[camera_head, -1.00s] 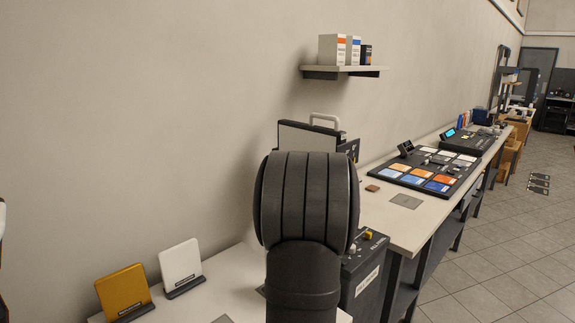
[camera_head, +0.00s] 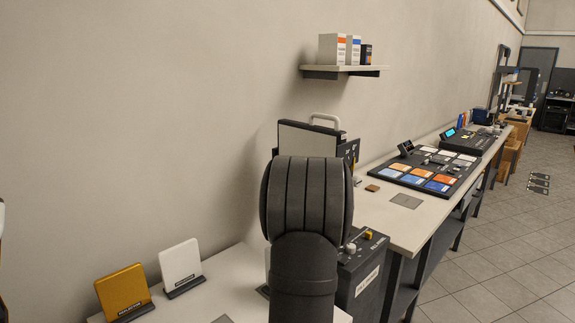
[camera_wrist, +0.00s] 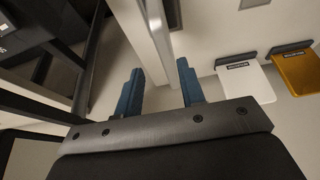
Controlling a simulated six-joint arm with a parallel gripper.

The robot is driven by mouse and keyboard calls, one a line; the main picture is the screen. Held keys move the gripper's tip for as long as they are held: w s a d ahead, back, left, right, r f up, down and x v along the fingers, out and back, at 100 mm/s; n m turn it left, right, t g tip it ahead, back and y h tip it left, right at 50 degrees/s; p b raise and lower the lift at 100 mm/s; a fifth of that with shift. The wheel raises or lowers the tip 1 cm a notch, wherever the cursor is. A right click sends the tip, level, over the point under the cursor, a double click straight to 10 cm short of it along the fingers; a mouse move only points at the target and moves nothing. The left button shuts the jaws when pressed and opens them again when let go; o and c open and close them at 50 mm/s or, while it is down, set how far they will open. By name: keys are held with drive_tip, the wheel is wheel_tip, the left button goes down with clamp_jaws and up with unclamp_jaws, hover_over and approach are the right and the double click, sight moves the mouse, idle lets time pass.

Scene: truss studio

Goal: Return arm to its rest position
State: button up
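My gripper (camera_wrist: 160,92) shows in the wrist view with its two blue fingers spread wide apart and nothing between them. Behind the fingers lies the pale edge of a bench top. In the head view a dark, rounded link of my arm fills the lower middle and hides what is behind it. My gripper itself does not show in that view.
A white panel (camera_head: 181,262) and an orange panel (camera_head: 124,291) stand on the near bench. A dark box with knobs (camera_head: 362,262) stands right of my arm. A console with coloured pads (camera_head: 436,168) lies on the long bench. A wall shelf (camera_head: 343,71) holds boxes.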

drive_tip(key=s+d+r, duration=0.4)
drive_tip(key=d+r, duration=0.1)
drive_tip(key=d, duration=0.2)
drive_tip(key=w+a+m+h, duration=0.5)
drive_tip(key=w+a+m, duration=1)
drive_tip(key=w, duration=0.3)
drive_tip(key=shift+w+t+h, duration=0.15)
drive_tip(key=shift+t+h, duration=0.15)
drive_tip(key=shift+t, duration=0.1)
drive_tip(key=shift+f, duration=0.1)
idle(0.3)
